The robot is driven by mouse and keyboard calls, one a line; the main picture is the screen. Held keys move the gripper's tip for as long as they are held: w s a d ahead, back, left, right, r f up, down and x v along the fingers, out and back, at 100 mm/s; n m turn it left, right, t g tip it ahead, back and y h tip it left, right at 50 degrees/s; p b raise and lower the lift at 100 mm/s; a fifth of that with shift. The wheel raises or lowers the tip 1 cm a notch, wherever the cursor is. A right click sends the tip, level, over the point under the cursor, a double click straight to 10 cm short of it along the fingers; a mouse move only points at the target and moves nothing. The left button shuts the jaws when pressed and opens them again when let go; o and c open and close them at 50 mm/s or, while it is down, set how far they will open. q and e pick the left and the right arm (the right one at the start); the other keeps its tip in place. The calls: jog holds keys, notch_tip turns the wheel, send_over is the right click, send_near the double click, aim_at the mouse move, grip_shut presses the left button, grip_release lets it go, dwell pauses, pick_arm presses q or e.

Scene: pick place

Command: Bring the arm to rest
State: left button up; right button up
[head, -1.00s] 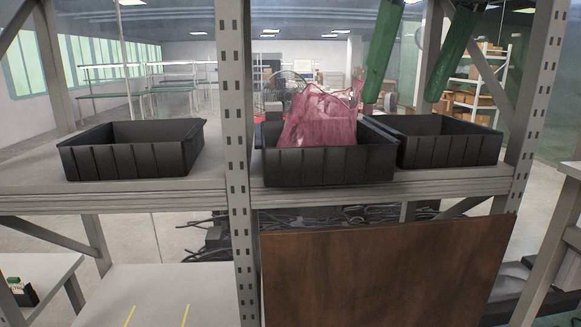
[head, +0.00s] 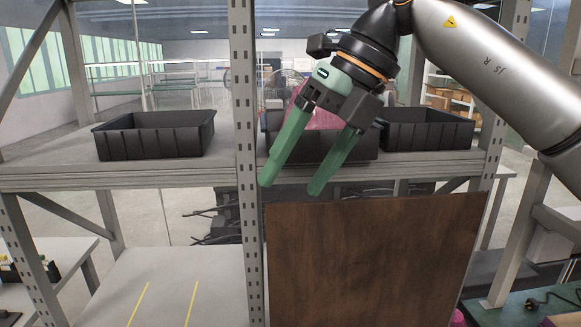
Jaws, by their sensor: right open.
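My right gripper (head: 291,188) hangs in front of the shelf, its two green fingers spread apart with nothing between them. It points down and to the left. My right arm (head: 497,72) comes in from the upper right. Behind the gripper, a black bin (head: 352,150) on the shelf holds a crumpled pink, see-through bag (head: 324,117). The gripper and its fingers hide much of that bin and bag. My left gripper is not in view.
The shelf (head: 226,160) also bears a black bin (head: 152,142) at left and another black bin (head: 430,134) at right. A perforated metal post (head: 243,120) stands just left of the gripper. A brown board (head: 375,260) stands below the shelf.

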jog(key=s+a+f+m+g+y, duration=0.25)
jog(key=a+f+g+y, duration=0.55)
jog(key=a+y, duration=0.4)
jog(key=w+d+f+m+t+h, duration=0.25)
jog(key=d+f+m+t, duration=0.25)
jog(key=f+m+t, duration=0.4)
jog(key=w+d+f+m+t+h, duration=0.25)
jog(key=d+f+m+t, duration=0.25)
jog(key=f+m+t, duration=0.45)
jog(key=w+d+f+m+t+h, duration=0.25)
jog(key=d+f+m+t, duration=0.35)
jog(key=m, duration=0.5)
jog(key=s+d+f+m+g+h, duration=0.2)
jog(key=s+d+f, duration=0.2)
jog(key=s+f, duration=0.3)
jog(key=s+d+f+m+g+h, duration=0.3)
jog(key=s+f, duration=0.4)
jog(key=f, duration=0.4)
jog(key=s+d+f+m+g+h, duration=0.3)
jog(key=s+d+f, duration=0.1)
jog(key=s+f, duration=0.4)
notch_tip(320, 180, down, 2)
jog(key=shift+d+f, duration=0.1)
jog(key=shift+d, duration=0.25)
